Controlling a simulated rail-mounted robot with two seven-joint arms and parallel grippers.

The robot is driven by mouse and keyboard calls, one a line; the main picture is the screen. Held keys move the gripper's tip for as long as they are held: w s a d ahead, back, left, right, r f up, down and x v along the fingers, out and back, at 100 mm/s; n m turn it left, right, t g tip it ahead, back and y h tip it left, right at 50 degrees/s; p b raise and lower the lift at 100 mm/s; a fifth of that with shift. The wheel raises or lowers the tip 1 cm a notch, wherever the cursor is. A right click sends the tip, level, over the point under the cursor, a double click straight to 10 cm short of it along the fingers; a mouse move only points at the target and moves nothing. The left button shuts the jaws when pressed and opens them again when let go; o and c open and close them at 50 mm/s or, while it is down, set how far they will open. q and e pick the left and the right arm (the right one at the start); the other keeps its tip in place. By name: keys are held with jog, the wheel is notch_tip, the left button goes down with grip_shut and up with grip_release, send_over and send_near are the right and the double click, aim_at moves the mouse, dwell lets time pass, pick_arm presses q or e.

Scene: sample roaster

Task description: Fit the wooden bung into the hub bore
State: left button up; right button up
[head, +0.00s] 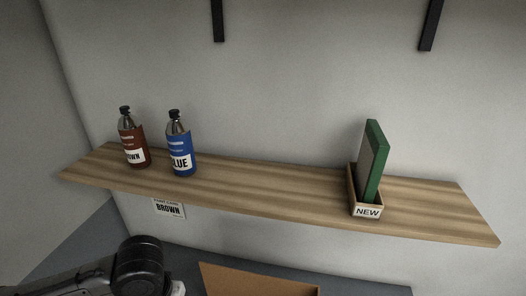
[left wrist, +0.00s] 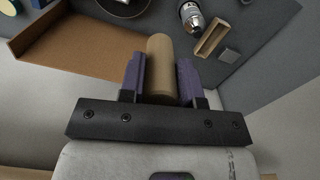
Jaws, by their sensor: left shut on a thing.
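The wooden bung (left wrist: 161,58) is a tan cylinder in the left wrist view. My left gripper (left wrist: 162,72) is shut on it, with one purple finger on each side, and the bung's far end reaches past the fingers. In the head view only part of my left arm shows at the lower left; the bung is out of sight there. I cannot make out the hub bore in either view. My right gripper is in neither view.
A brown tray (left wrist: 82,42) lies on the grey bench, near a metal cylinder (left wrist: 190,16) and a small wooden holder (left wrist: 211,38). A wall shelf (head: 270,192) carries a brown-labelled bottle (head: 133,140), a blue-labelled bottle (head: 179,145) and a green panel (head: 375,160) in a NEW holder (head: 367,211).

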pick_arm(q)
jog(key=s+a+r+p, duration=0.1)
jog(key=s+r+p, duration=0.3)
jog(key=r+p, duration=0.4)
jog(key=shift+s+r+p, duration=0.25)
jog(key=shift+r+p, duration=0.15)
jog(key=shift+r, duration=0.3)
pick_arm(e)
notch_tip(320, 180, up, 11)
